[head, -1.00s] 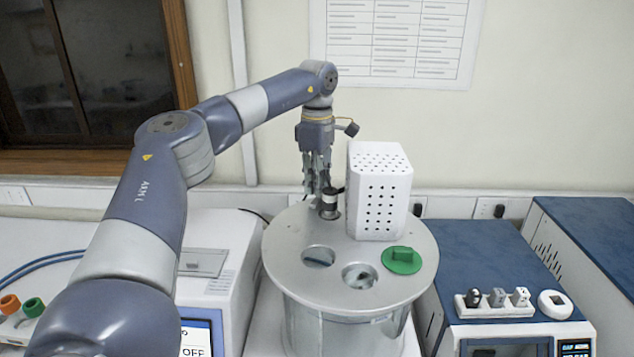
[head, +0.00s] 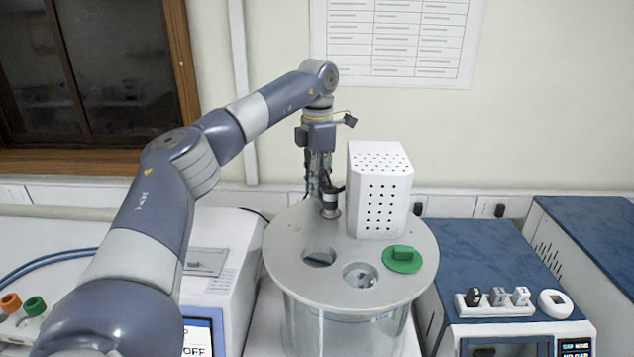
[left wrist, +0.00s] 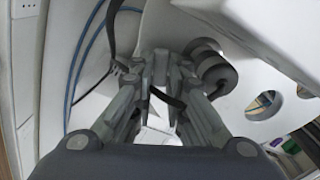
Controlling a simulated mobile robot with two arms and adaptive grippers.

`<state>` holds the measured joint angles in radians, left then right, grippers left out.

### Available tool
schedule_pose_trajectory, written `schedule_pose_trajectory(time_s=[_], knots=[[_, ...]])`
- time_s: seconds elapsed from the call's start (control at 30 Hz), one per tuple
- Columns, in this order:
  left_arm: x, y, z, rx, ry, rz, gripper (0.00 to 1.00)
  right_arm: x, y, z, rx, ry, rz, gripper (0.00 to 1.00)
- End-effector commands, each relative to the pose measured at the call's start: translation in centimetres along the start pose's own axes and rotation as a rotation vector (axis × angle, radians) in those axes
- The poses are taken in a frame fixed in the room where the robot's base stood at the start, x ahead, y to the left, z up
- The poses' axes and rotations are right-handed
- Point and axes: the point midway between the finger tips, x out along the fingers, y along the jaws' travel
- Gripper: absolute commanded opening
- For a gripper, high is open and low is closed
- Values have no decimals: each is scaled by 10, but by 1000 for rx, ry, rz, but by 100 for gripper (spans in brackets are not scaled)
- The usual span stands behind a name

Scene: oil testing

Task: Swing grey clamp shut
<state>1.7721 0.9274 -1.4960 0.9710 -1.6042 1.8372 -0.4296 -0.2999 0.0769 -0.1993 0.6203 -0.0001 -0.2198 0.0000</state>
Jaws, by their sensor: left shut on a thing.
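My left gripper (head: 322,186) points down at the back of the round metal lid (head: 300,285), left of the white perforated box. In the left wrist view its fingers (left wrist: 158,100) are shut on a thin dark strip, which I take to be part of the grey clamp (left wrist: 168,98). A short grey cylinder with a dark band (head: 330,208) stands on the lid just below the fingertips; it also shows right of the fingers in the left wrist view (left wrist: 212,70). The fingers hide much of the clamp, so how far it is swung cannot be told. My right gripper is not in view.
The white perforated box (head: 380,190) stands close to the right of the gripper. The lid has two open holes (head: 319,257) and a green knob (head: 402,260) in front. A blue-topped instrument (head: 480,255) is at right, a white one (head: 225,240) at left.

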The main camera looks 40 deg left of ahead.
Motion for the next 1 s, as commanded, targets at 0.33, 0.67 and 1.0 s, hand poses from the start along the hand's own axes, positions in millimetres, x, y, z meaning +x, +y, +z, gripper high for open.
schedule_pose_trajectory(time_s=[0.33,0.67,1.0], knots=[[-5,1,2,-106,-15,7,0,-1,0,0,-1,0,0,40],[-6,1,3,-119,-17,8,0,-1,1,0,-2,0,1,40],[-4,1,2,-118,-12,5,33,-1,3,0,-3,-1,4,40]])
